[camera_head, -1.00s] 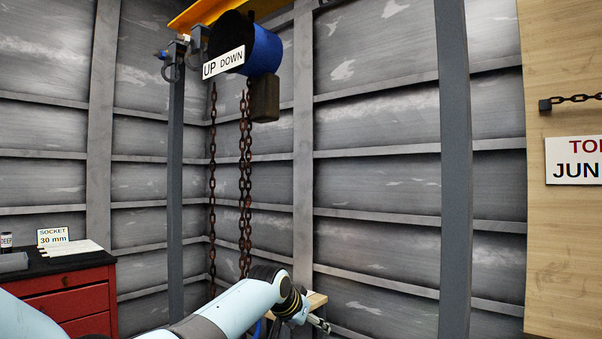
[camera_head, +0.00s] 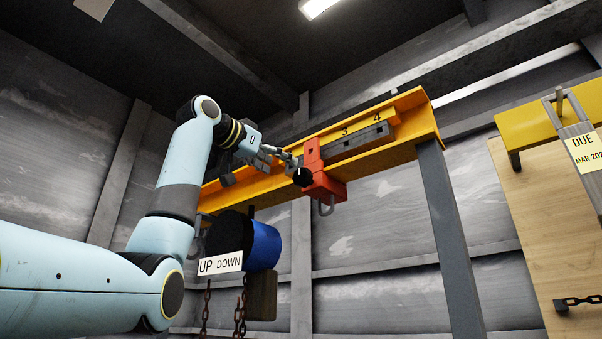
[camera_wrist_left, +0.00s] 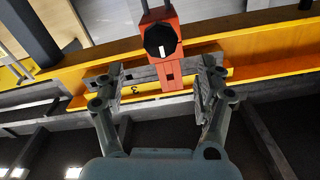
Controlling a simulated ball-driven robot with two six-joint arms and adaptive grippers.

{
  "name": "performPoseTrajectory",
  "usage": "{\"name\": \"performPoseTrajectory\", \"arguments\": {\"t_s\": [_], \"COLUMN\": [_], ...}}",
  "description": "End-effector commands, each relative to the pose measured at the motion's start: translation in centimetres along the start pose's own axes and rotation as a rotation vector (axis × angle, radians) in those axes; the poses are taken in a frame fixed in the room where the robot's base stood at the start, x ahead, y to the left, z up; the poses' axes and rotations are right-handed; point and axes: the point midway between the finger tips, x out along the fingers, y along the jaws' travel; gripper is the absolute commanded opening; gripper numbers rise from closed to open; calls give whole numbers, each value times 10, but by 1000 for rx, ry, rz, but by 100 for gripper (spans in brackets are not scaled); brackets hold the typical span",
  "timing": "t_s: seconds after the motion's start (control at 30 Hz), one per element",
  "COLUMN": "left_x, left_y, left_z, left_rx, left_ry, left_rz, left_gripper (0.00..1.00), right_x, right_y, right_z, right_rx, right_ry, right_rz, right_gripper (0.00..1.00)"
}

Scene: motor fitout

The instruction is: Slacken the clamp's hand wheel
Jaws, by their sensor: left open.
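The red-orange clamp (camera_head: 325,186) sits on the yellow overhead beam. Its black hand wheel (camera_head: 302,177) faces me. In the left wrist view the hand wheel (camera_wrist_left: 161,40) is a dark many-sided knob with a white mark, on the clamp (camera_wrist_left: 172,76). My left gripper (camera_head: 284,156) is raised close to the clamp, just up and left of the wheel. In the left wrist view my left gripper (camera_wrist_left: 162,66) is open, its fingers spread on either side of the clamp's lower part, with the wheel beyond the tips. I see no contact with the wheel. My right gripper is out of view.
A blue hoist (camera_head: 264,246) with an UP DOWN sign (camera_head: 220,263) and chains hangs below. A grey post (camera_head: 450,240) supports the beam's right end.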

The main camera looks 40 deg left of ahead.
Motion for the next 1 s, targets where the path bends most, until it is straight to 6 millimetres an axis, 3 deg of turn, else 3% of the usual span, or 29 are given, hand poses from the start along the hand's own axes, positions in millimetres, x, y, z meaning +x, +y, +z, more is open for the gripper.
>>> {"name": "performPoseTrajectory", "arguments": {"t_s": [0.2,0.43,0.6,0.87,1.0], "left_x": [46,83,94,94,94], "left_y": [0,0,0,0,0], "left_z": [-3,-2,0,2,2], "left_rx": [-2,-3,-1,-1,-1], "left_ry": [-4,-2,-1,-1,-1], "left_rz": [3,2,-1,-1,-1], "left_gripper": [71,71,71,71,53], "right_x": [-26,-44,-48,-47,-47], "right_y": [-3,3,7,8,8], "right_z": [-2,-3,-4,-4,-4], "right_rx": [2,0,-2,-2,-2], "right_ry": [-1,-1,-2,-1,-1], "right_rz": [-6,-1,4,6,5], "right_gripper": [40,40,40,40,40]}}
